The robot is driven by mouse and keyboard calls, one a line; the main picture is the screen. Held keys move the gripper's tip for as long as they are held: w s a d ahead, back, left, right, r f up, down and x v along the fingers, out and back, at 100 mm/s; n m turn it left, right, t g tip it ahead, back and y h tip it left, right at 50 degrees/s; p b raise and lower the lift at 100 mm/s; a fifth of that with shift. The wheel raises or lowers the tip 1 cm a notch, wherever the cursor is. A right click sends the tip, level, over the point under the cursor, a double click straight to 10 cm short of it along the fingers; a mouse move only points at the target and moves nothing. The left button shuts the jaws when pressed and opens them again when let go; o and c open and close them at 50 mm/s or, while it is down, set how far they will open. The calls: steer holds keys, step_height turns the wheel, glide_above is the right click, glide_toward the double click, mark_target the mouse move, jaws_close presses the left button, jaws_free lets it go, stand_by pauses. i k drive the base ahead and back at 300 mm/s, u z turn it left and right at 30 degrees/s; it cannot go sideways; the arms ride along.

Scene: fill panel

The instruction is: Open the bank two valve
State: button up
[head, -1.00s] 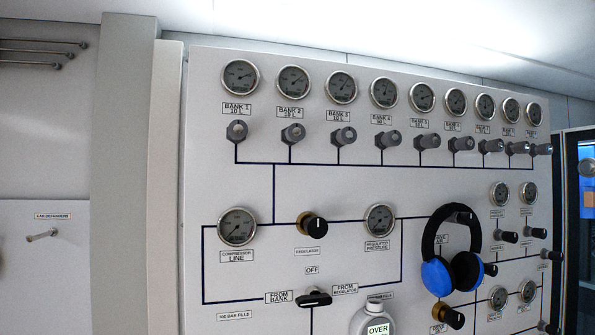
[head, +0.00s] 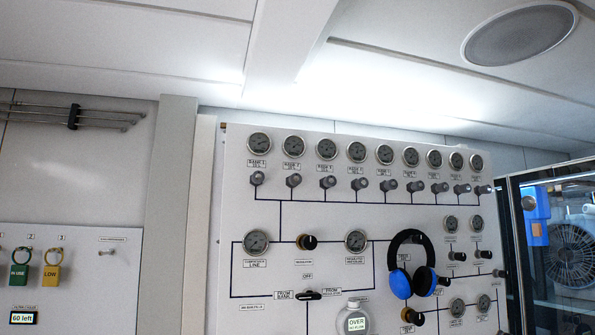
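The bank two valve (head: 293,181) is a grey knob on the white fill panel (head: 340,230). It is the second knob from the left in the upper row, below the bank two label (head: 292,165) and its round gauge (head: 293,146). The bank one valve (head: 257,178) is to its left and the bank three valve (head: 327,183) to its right. Whether the valve is open or closed cannot be told. My gripper is not in view, and nothing touches the valve.
Blue and black headphones (head: 408,265) hang on the panel's right part. A dark-framed glass cabinet (head: 510,255) stands at the right. The panel's upper front is unobstructed.

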mark_target(296, 178)
steer(key=u, duration=0.2)
steer(key=k, duration=0.2)
steer(key=z, duration=0.85)
steer(key=i, duration=2.1)
steer(key=u, duration=0.65)
